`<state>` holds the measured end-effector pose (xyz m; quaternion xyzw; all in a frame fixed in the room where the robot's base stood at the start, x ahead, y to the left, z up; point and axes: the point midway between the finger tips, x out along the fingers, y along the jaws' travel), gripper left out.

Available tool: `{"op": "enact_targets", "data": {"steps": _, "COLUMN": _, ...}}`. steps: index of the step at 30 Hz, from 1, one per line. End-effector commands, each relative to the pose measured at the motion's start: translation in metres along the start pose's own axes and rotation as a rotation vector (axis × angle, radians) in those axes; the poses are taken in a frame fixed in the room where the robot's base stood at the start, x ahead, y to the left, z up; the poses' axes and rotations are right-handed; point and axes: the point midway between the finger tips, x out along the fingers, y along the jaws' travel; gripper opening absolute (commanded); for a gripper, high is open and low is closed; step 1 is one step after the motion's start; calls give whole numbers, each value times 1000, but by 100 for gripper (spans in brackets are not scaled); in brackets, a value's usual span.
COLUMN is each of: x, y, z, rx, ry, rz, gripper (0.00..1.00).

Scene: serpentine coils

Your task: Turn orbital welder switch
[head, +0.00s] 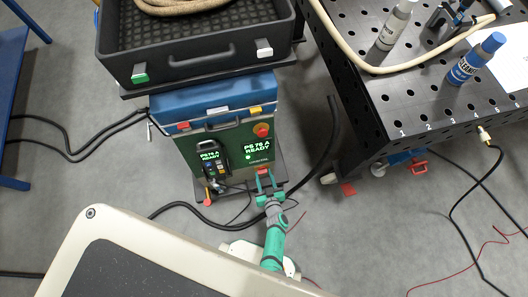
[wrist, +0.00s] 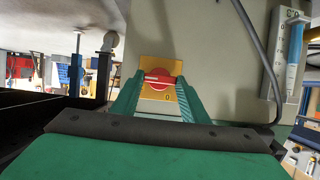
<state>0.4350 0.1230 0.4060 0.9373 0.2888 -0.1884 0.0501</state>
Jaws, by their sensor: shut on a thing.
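The orbital welder (head: 232,155) is a green box with lit "PS 76 A READY" displays, standing on a cart. Its switch (wrist: 160,82) is a red round knob on a yellow plate (wrist: 160,63), with a "0" mark below it in the wrist view. The knob's pale bar lies nearly level in that view. My gripper (head: 265,181) reaches the lower right of the welder's front. In the wrist view its green fingers (wrist: 161,86) are shut on the switch, one on each side. The fingers partly hide the knob's edges.
A blue case and a black tray (head: 140,77) sit above the welder. A perforated black table (head: 400,108) with bottles stands to the right. A black cable (head: 185,205) loops across the floor near my arm. A pale panel (head: 150,225) fills the lower left.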

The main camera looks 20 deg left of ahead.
Motion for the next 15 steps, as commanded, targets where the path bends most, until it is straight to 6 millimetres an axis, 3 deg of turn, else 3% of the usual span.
{"op": "enact_targets", "data": {"steps": 5, "x": -1, "y": 1, "z": 1, "rx": 3, "ry": -1, "rz": 3, "gripper": 18}}
{"op": "enact_targets", "data": {"steps": 6, "x": -1, "y": 1, "z": 1, "rx": 3, "ry": -1, "rz": 3, "gripper": 45}}
{"op": "enact_targets", "data": {"steps": 8, "x": -1, "y": 1, "z": 1, "rx": 3, "ry": -1, "rz": 2, "gripper": 59}}
{"op": "enact_targets", "data": {"steps": 15, "x": 0, "y": 0, "z": 0, "rx": 1, "ry": -1, "rz": 1, "gripper": 59}}
